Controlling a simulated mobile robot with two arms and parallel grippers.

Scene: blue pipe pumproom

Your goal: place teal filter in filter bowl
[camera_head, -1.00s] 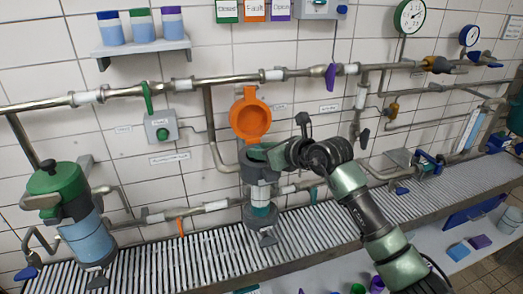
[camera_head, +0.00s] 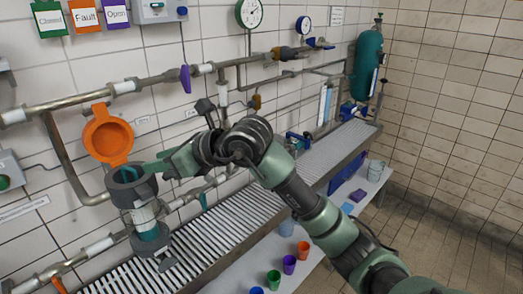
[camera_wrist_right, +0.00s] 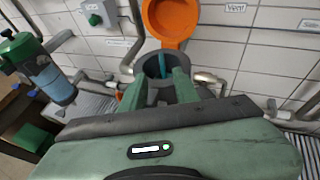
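The filter bowl (camera_head: 143,190) has a dark grey collar and a clear body, with its orange lid (camera_head: 108,142) swung up and open behind it. In the right wrist view the bowl's open mouth (camera_wrist_right: 148,68) lies just beyond my fingertips. A narrow teal piece, seemingly the teal filter (camera_wrist_right: 162,64), stands inside that mouth. Teal also shows in the bowl's lower body. My right gripper (camera_head: 148,168) is at the bowl's mouth; its green fingers look spread, with a gap between them (camera_wrist_right: 158,88). How deep the filter sits is hidden. My left gripper is out of view.
Wall pipes and valves run behind the bowl. A grated metal shelf (camera_head: 235,215) runs below it to the right. Several coloured cups, including a purple one (camera_head: 289,265), stand lower down. A teal tank (camera_head: 369,65) stands at the far end. Floor at the right is clear.

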